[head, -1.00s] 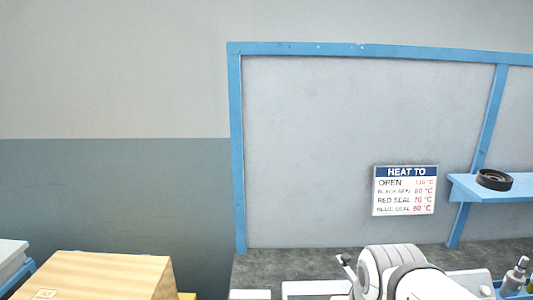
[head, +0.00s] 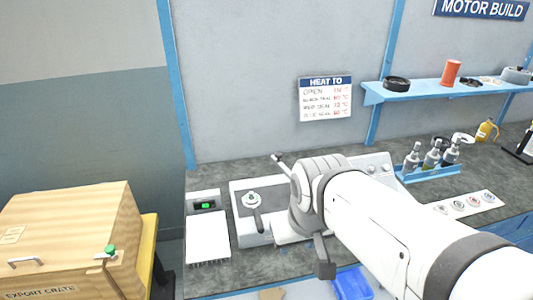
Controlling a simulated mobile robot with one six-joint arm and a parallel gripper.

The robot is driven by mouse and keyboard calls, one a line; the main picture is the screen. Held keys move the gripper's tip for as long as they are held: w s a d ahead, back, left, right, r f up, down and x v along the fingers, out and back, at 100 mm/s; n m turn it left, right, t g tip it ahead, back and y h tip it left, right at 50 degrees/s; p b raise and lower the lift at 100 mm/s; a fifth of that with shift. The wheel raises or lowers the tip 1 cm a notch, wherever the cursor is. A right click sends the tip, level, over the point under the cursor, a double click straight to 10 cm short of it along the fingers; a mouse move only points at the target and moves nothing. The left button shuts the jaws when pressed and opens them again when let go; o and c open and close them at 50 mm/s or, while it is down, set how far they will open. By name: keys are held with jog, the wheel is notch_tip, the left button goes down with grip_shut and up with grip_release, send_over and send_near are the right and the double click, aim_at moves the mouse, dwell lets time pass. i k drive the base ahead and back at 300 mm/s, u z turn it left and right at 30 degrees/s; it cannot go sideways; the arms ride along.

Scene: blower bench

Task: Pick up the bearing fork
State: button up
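A tool with a dark handle (head: 258,222) and a round metal head (head: 252,200) lies on a grey and white unit on the bench; it looks like the bearing fork, but the view is too small to be sure. My gripper (head: 302,212) is over the bench just right of that unit, apart from the tool. Grey parts stick out at its far left and near side. Its fingertips are not clear, and my arm hides the bench behind it.
A device with a green display (head: 205,206) stands left of the unit. A wooden export crate (head: 70,235) is at the left. A blue shelf (head: 440,88) is above.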

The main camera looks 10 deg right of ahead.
aim_at(259, 225)
jog(key=u, duration=1.25)
jog(key=k, duration=0.65)
jog(key=z, duration=1.2)
jog(key=i, duration=1)
jog(key=z, duration=0.05)
